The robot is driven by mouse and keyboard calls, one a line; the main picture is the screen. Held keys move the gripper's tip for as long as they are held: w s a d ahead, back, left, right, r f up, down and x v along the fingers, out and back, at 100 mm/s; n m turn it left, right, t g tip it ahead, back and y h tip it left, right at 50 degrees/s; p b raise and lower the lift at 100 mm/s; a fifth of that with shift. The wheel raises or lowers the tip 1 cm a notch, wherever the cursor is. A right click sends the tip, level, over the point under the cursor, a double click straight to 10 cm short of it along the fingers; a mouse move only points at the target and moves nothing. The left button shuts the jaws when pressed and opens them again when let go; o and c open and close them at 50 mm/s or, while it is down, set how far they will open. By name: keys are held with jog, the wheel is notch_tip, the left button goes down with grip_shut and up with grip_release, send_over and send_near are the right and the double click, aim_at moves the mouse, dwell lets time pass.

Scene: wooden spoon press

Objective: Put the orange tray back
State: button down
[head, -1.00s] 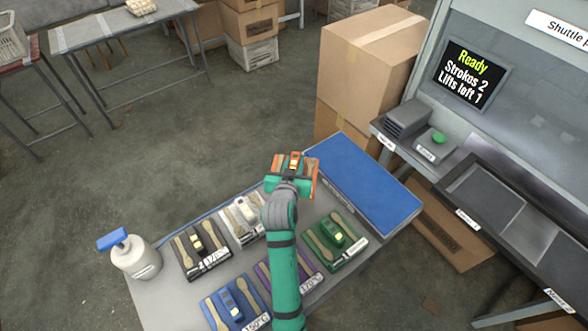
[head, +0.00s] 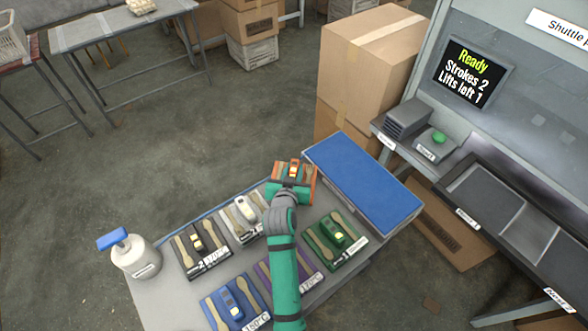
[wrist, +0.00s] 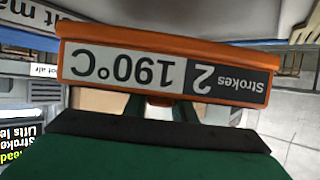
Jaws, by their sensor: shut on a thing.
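The orange tray (head: 309,186) is in my gripper (head: 293,177), above the far edge of the grey table in the head view. My gripper is shut on it, and the fingers are largely hidden by the wrist. In the wrist view the orange tray (wrist: 168,51) fills the upper middle, its label upside down and reading "Strokes 2 190°C". The table (head: 160,300) holds several other trays in two rows: black (head: 203,264), white (head: 236,232), blue (head: 222,323), purple (head: 262,268) and green (head: 352,255). My arm partly covers the purple tray.
A white bottle with a blue top (head: 133,259) stands at the left. The press (head: 540,150) is at the right; its screen (head: 474,73) reads "Ready, Strokes 2, Lifts left 1". Cardboard boxes (head: 360,70) stand behind.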

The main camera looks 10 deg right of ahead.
jog(key=c, duration=1.5)
grip_release()
jog(key=shift+r, duration=0.15)
jog(key=v, duration=0.8)
jog(key=r+v, duration=0.1)
jog(key=v, duration=0.3)
